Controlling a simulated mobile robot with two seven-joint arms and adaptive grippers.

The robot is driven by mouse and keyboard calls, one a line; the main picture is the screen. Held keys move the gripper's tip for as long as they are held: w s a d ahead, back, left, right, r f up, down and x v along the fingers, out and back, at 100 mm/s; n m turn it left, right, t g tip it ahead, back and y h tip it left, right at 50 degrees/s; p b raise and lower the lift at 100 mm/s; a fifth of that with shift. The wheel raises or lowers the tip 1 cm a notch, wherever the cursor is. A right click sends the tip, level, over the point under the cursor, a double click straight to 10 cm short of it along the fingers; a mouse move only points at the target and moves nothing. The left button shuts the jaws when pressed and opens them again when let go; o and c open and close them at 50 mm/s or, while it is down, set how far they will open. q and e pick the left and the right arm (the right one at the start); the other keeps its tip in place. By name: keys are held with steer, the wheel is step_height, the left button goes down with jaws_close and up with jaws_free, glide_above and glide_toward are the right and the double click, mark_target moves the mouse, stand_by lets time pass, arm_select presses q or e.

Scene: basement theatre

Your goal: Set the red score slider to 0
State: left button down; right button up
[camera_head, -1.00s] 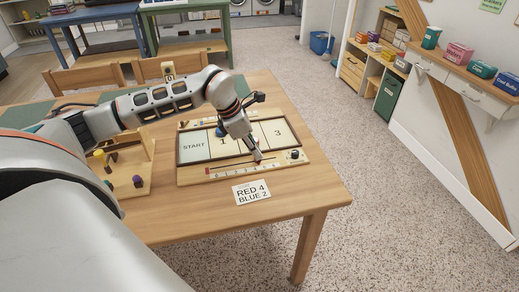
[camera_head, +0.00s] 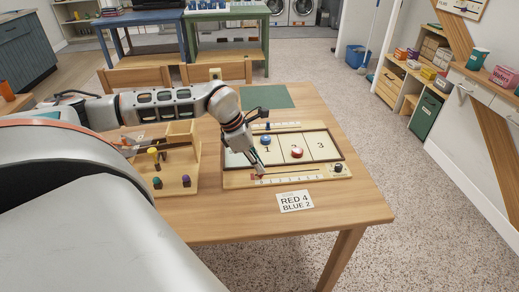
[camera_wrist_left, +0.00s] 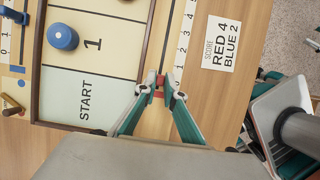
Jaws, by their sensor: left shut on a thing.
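The game board (camera_head: 312,181) lies on the wooden table with its scale and slot along the near edge. My left gripper (camera_head: 257,174) reaches down to the left part of that slot. In the left wrist view its fingers (camera_wrist_left: 160,84) are shut on the red score slider (camera_wrist_left: 159,94). The slider sits in the slot below the printed 1, on the START side. The 0 mark is not readable there, so I cannot tell whether the slider is exactly on it. The score card (camera_head: 295,201) reads RED 4, BLUE 2.
A blue puck (camera_head: 265,139) and a red puck (camera_head: 297,152) are on the board. A wooden tray with coloured pegs (camera_head: 188,187) stands left of the board, below my left arm. The table's right front corner is clear.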

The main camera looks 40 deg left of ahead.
arm_select(q)
steer(key=shift+s+a, duration=0.15)
steer(key=c, duration=2.1)
jaws_free()
steer(key=shift+s, duration=0.1)
steer(key=shift+c, duration=0.2)
steer(key=shift+r, duration=0.15)
steer(key=v, duration=1.1)
steer(key=shift+r, duration=0.3)
arm_select(e)
steer(key=shift+a, duration=0.1)
arm_select(q)
steer(key=shift+s+a, duration=0.1)
arm_select(e)
steer(key=shift+s, duration=0.1)
